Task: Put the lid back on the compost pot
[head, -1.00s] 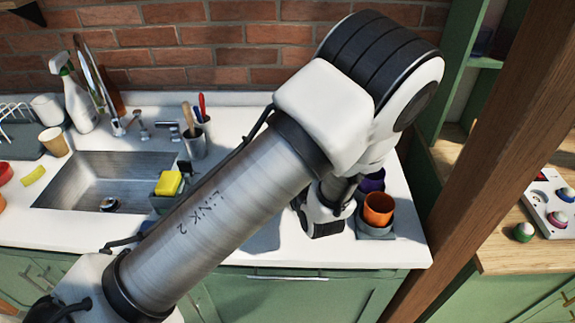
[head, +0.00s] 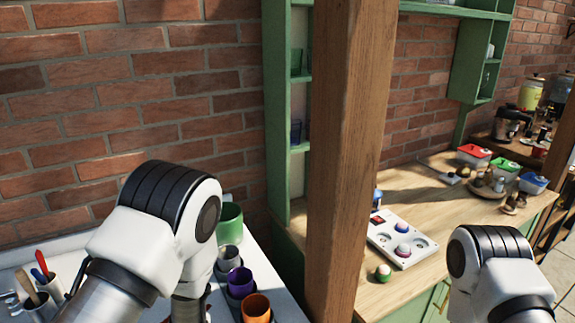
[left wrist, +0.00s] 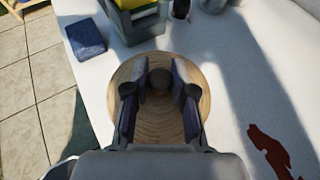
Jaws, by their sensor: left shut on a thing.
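A round wooden lid (left wrist: 152,122) with a dark knob (left wrist: 158,80) is in the left wrist view. My left gripper (left wrist: 160,75) has its fingers on either side of the knob and is shut on it. The lid appears just above or on the white counter; I cannot tell which. In the head view a green pot (head: 229,224), which looks like the compost pot, stands at the back of the counter by the brick wall, partly hidden by my left arm. My left gripper is hidden in the head view. My right arm shows at lower right, its gripper out of frame.
Silver, purple (head: 240,283) and orange (head: 255,308) cups stand in a row before the green pot. A wooden post (head: 340,160) rises to its right. In the wrist view, a grey caddy (left wrist: 137,27), a dark blue cloth or pad (left wrist: 87,37) and a red patch (left wrist: 270,152) lie around the lid.

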